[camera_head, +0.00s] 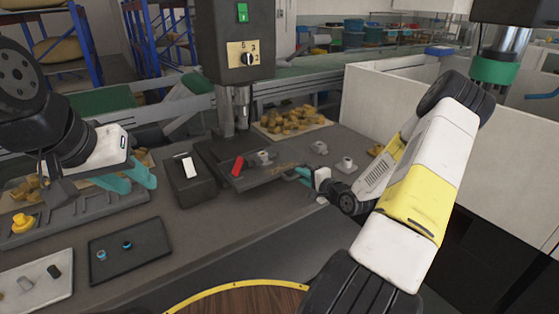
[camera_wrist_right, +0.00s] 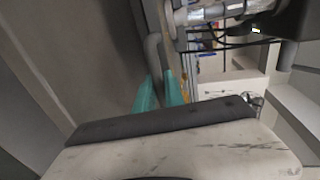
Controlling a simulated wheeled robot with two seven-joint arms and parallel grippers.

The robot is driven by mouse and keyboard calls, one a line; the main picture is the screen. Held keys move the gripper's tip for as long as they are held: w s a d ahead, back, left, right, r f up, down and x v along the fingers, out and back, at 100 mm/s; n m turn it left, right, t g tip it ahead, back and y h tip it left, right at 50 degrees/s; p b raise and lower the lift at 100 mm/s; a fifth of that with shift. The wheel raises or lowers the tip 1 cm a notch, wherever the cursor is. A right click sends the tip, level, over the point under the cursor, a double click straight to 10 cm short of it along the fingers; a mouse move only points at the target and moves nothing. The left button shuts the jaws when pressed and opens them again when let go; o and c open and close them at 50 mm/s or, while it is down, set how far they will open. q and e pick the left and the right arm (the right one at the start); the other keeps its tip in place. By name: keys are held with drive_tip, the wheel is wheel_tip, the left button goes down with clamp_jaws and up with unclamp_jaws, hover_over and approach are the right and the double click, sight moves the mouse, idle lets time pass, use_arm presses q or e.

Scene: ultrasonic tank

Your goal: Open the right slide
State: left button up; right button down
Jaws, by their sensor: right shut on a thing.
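The slide looks like the dark flat plate (camera_head: 262,178) under the column of the control box. My right gripper (camera_head: 297,174) is at its right edge, with teal fingers close together. In the right wrist view my right gripper (camera_wrist_right: 160,84) has its fingers on either side of a bent grey handle (camera_wrist_right: 153,48) and is shut on it. The handle stands out from a large grey surface (camera_wrist_right: 85,45). In the head view the fingers hide most of the handle. My left gripper (camera_head: 136,178) has its teal fingers apart, empty, above the grey rack at the left.
A red cylinder (camera_head: 238,166) lies on the plate. A black box (camera_head: 190,180) stands left of it. The control box (camera_head: 233,40) hangs above. Brass parts (camera_head: 290,121) lie behind. A white wall (camera_head: 375,105) stands at the right.

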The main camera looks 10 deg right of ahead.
drive_tip(key=shift+f+v, duration=0.25)
drive_tip(key=shift+v, duration=1)
drive_tip(key=shift+f+v, duration=0.25)
drive_tip(key=shift+v, duration=0.95)
drive_tip(key=shift+s, duration=0.15)
drive_tip(key=c, duration=1.5)
unclamp_jaws()
drive_tip(key=shift+o, duration=0.2)
drive_tip(key=v, duration=0.7)
drive_tip(key=shift+s, duration=0.35)
drive_tip(key=shift+d, duration=0.1)
